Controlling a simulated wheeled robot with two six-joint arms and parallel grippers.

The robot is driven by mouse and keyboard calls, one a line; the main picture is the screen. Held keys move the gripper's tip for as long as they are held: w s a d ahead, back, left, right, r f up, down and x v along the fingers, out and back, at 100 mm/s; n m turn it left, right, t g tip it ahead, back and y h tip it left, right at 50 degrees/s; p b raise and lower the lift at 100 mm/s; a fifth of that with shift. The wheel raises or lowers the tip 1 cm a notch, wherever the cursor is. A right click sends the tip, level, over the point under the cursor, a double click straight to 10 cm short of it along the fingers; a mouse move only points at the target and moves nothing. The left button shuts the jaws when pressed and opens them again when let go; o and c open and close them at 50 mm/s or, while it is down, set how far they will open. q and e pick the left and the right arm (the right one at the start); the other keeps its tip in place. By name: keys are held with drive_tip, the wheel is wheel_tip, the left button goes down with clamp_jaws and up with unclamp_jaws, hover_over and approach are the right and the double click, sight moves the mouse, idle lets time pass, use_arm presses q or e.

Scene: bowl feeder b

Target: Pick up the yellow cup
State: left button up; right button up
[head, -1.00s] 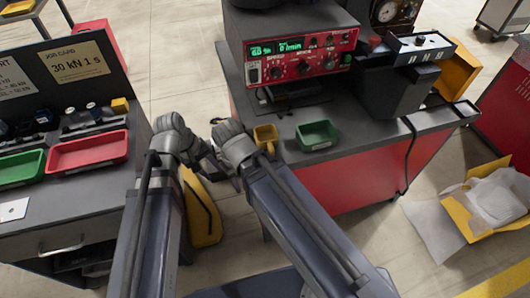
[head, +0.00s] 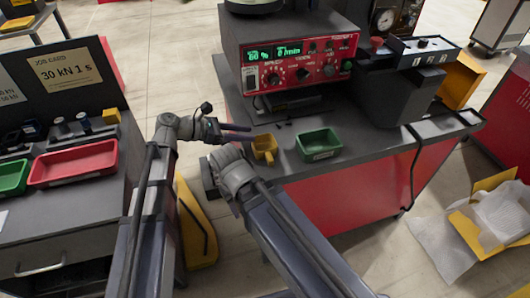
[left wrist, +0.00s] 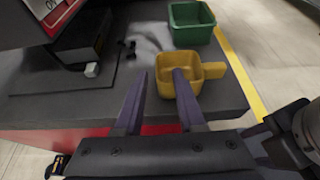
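The yellow cup (head: 264,149) stands upright on the dark bench top near its left end. In the left wrist view the cup (left wrist: 203,72) shows its square opening and a handle pointing right. My left gripper (head: 251,132) is open and empty, its fingers pointing right beside the cup. In the left wrist view, one finger of this gripper (left wrist: 160,76) overlaps the cup's opening; the other is left of the cup. Whether the finger touches the cup I cannot tell. My right arm is below the cup in the head view; its gripper (head: 209,178) is mostly hidden.
A green bin (head: 319,144) stands right of the cup. A red control box (head: 300,68) stands behind them on the bench (head: 375,148). At left, another bench holds a red tray (head: 74,165), a green tray (head: 12,177) and a job card sign (head: 66,70).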

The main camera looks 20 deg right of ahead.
use_arm(q)
drive_tip(key=shift+d+f, duration=0.2)
drive_tip(key=shift+d, duration=0.2)
drive_tip(key=x, duration=0.1)
drive_tip(key=b+x, duration=0.1)
drive_tip(key=x, duration=0.1)
drive_tip(key=b+x, duration=0.1)
drive_tip(key=shift+w+d+f, duration=0.1)
drive_tip(key=shift+w+f, duration=0.25)
drive_tip(key=shift+d+f, duration=0.1)
drive_tip(key=shift+d, duration=0.25)
drive_tip(key=shift+c, duration=0.3)
clamp_jaws()
